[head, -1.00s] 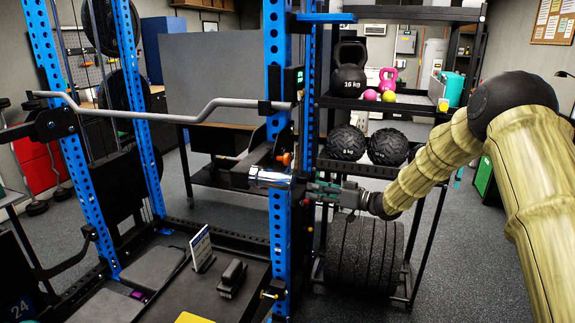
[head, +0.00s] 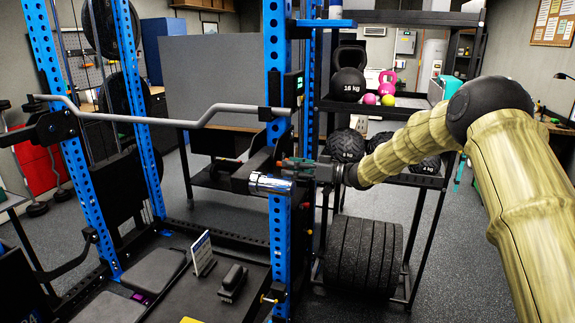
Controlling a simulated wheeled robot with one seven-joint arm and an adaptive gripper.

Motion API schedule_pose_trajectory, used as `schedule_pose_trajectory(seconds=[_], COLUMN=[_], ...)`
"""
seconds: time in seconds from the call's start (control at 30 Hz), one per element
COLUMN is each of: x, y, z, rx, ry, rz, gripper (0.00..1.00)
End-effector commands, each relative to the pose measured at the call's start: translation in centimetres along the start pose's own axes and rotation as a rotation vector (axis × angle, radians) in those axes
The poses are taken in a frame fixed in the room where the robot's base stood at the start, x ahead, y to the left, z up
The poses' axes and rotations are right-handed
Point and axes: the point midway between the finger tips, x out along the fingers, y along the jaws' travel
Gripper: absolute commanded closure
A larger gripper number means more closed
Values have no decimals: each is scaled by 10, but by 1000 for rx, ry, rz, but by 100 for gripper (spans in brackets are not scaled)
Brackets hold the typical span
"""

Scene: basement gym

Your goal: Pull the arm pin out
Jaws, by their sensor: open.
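The jammer-like black arm (head: 240,180) with a chrome sleeve (head: 268,183) is mounted at the blue rack upright (head: 277,235). The arm pin, an orange-headed knob (head: 279,163), is at that upright just above the chrome sleeve. It is small and mostly covered by my fingers. My gripper (head: 288,164) comes in from the right, level, with its fingertips at the pin. Its jaws are open; I cannot tell whether they touch the pin or stand around it.
A grey cambered bar (head: 160,112) rests across the rack above.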

Motion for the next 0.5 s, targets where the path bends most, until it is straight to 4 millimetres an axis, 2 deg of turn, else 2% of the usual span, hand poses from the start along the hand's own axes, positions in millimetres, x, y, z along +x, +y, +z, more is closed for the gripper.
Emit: schedule_pose_trajectory(seconds=[0.2, 0.5], x=[15, 17], y=[-1, 0], z=[-1, 0], rx=[0, 0], ry=[0, 0], rz=[-1, 0], gripper=[42, 42])
